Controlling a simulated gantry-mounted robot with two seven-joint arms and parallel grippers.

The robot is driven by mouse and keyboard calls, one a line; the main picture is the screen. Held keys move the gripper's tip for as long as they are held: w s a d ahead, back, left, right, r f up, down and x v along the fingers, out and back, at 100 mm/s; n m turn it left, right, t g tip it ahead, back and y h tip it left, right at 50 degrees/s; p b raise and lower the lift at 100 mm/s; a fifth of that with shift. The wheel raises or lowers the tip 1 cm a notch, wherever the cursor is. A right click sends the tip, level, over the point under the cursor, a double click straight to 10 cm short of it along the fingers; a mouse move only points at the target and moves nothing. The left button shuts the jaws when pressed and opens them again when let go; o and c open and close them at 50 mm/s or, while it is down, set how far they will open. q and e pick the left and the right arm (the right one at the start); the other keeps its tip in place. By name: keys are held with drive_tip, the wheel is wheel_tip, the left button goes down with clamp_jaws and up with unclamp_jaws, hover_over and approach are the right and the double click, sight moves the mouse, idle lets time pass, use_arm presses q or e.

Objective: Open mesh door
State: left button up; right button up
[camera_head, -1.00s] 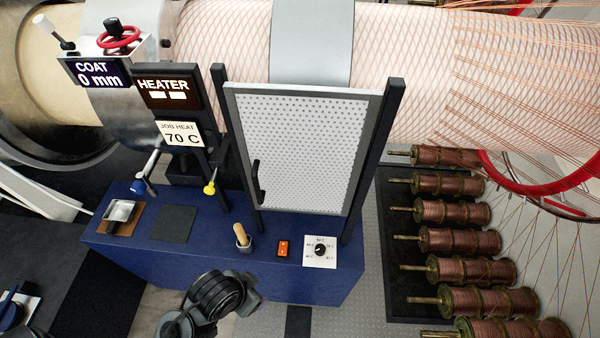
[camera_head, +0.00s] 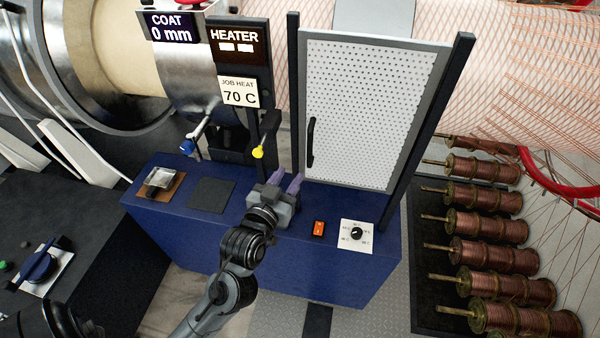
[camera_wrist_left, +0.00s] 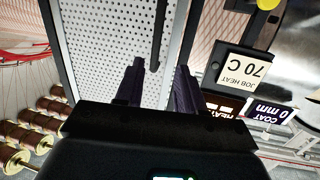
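The mesh door (camera_head: 370,110) is a white perforated panel in a grey frame between two dark posts, and it looks shut. Its black upright handle (camera_head: 310,143) is at the door's left side. My left gripper (camera_head: 287,179) is open and empty, low and left of the handle, with its purple-grey fingers pointing up toward the door. In the left wrist view the fingers (camera_wrist_left: 157,68) stand apart, and the handle (camera_wrist_left: 159,32) shows beyond them, roughly in line with the gap. No contact is visible. My right gripper is not in view.
The blue bench (camera_head: 290,265) carries an orange switch (camera_head: 319,228), a dial plate (camera_head: 356,236), a dark pad (camera_head: 211,195) and a metal tray (camera_head: 160,182). A yellow-knobbed lever (camera_head: 258,152) stands close left of the gripper. Copper spools (camera_head: 485,225) line the right.

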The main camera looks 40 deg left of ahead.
sight(309, 142)
use_arm(q)
drive_tip(key=shift+t, duration=0.5)
drive_tip(key=x, duration=0.4)
drive_tip(key=r+x, duration=0.1)
drive_tip(key=x, duration=0.2)
drive_tip(key=r+p+x, duration=0.1)
drive_tip(key=x, duration=0.3)
drive_tip(key=shift+w, duration=0.4)
drive_tip(key=shift+w+a, duration=0.15)
drive_tip(key=shift+w, duration=0.45)
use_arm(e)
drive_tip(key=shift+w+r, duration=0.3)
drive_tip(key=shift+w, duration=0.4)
use_arm(q)
clamp_jaws()
